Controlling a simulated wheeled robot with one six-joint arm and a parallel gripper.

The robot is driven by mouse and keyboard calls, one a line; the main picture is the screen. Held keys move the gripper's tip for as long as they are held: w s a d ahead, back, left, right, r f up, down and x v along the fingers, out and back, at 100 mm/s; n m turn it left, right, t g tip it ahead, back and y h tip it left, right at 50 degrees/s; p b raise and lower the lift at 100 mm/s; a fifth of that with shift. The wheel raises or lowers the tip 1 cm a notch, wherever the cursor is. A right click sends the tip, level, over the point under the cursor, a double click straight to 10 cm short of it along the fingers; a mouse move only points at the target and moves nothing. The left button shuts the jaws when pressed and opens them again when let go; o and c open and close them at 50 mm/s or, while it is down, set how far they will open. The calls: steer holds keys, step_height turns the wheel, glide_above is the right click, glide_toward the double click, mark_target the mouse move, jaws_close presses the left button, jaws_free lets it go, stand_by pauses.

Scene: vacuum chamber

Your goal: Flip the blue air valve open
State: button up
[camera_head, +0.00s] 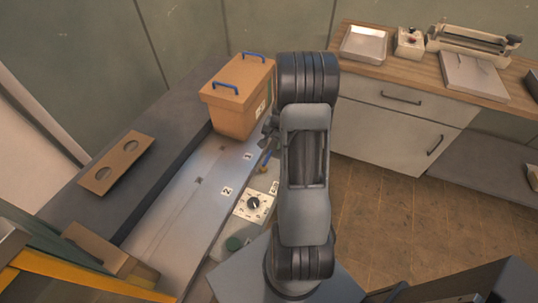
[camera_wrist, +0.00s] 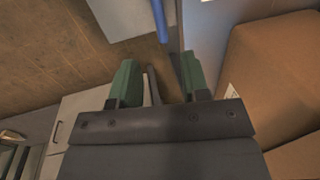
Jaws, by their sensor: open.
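The blue air valve (camera_head: 265,157) shows in the head view as a small blue lever with a brass-coloured part below it, at the right side of the metal bench; my arm partly hides it. In the wrist view a blue bar (camera_wrist: 160,20), which looks like its lever, stands near the top edge, beyond my fingertips. My gripper (camera_wrist: 156,76) has two green fingers spread apart with nothing clearly held between them. The bar looks apart from both fingers. In the head view my gripper (camera_head: 268,131) is a dark shape beside the box, mostly behind my arm.
An orange-brown box (camera_head: 236,99) with blue handles stands close left of my gripper; it also fills the right of the wrist view (camera_wrist: 275,80). A drawer cabinet (camera_head: 390,125) stands right; the floor between is clear.

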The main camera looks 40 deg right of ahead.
mark_target(268, 156)
steer(key=f, duration=0.3)
steer(key=w+f, duration=0.1)
steer(key=f, duration=0.2)
steer(key=a+f, duration=0.1)
steer(key=f, duration=0.2)
steer(key=shift+w+f, duration=0.25)
steer(key=shift+w, duration=0.1)
steer(key=shift+c, duration=0.4)
jaws_close()
